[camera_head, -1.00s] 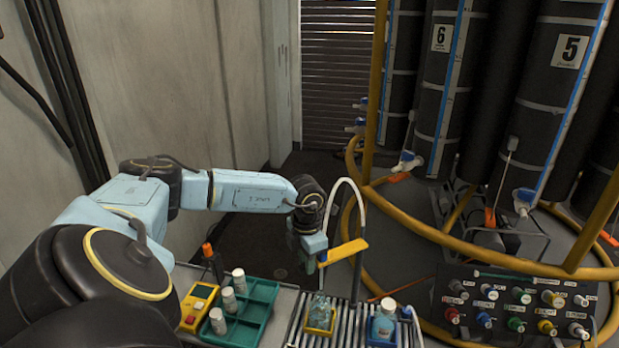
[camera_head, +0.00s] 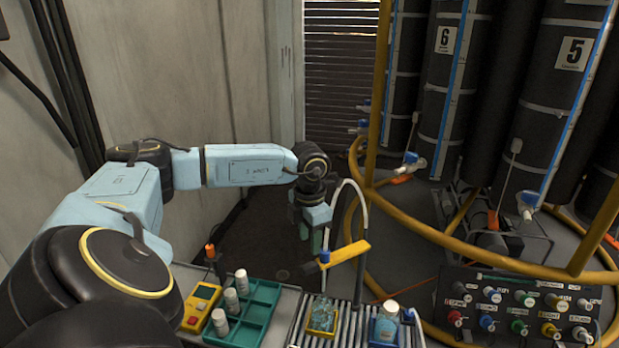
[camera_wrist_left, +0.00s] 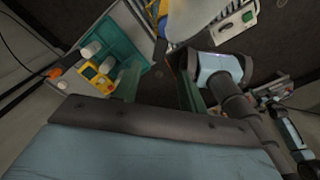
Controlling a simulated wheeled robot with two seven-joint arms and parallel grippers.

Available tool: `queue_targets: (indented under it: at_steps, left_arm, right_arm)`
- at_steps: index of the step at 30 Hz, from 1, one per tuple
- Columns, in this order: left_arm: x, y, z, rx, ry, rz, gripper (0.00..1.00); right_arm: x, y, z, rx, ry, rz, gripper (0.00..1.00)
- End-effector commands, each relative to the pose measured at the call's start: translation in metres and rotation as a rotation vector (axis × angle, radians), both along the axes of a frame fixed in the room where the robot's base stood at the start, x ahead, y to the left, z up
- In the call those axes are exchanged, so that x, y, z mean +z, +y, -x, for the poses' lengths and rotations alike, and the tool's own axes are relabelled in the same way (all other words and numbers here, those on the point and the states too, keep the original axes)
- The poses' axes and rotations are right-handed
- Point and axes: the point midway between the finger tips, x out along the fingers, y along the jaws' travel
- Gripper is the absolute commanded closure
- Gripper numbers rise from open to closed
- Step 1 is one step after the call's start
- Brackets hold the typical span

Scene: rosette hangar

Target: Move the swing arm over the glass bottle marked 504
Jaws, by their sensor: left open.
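The swing arm (camera_head: 350,252) is a yellow bar with a blue nozzle (camera_head: 324,258) near its left end and a white hose arching above it. It extends leftward from a dark post. A clear glass bottle (camera_head: 322,312) stands in a yellow holder below the nozzle in the picture. A second bottle (camera_head: 386,325), bluish with a pale cap, stands to the right. I cannot read 504 on either. My left gripper (camera_head: 310,241) is open and empty, just above and left of the bar's end. Its fingers also show in the left wrist view (camera_wrist_left: 158,88).
A green tray (camera_head: 262,308) with several white-capped vials and a yellow meter (camera_head: 199,304) lie left of the roller rack (camera_head: 348,328). A panel of coloured knobs (camera_head: 520,312) and a yellow rail (camera_head: 450,238) are at right. Open floor lies behind the bench.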

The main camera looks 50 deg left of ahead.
Motion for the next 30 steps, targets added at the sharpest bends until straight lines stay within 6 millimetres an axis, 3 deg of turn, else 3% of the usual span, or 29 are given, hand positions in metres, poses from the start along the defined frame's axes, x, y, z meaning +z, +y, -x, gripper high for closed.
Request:
queue_targets:
  at_steps: [3, 9, 30]
  left_arm:
    - [0.025, 0.000, -0.001, 0.000, -0.003, 0.000, 0.58]
    - [0.049, 0.000, 0.000, 0.001, -0.001, 0.001, 0.58]
    - [0.053, 0.000, 0.000, 0.000, 0.000, 0.002, 0.58]
  right_arm:
    - [0.000, 0.000, 0.000, 0.000, 0.000, 0.000, 0.00]
    - [0.000, 0.000, 0.000, 0.000, 0.000, 0.000, 0.00]
    - [0.000, 0.000, 0.000, 0.000, -0.001, 0.000, 0.00]
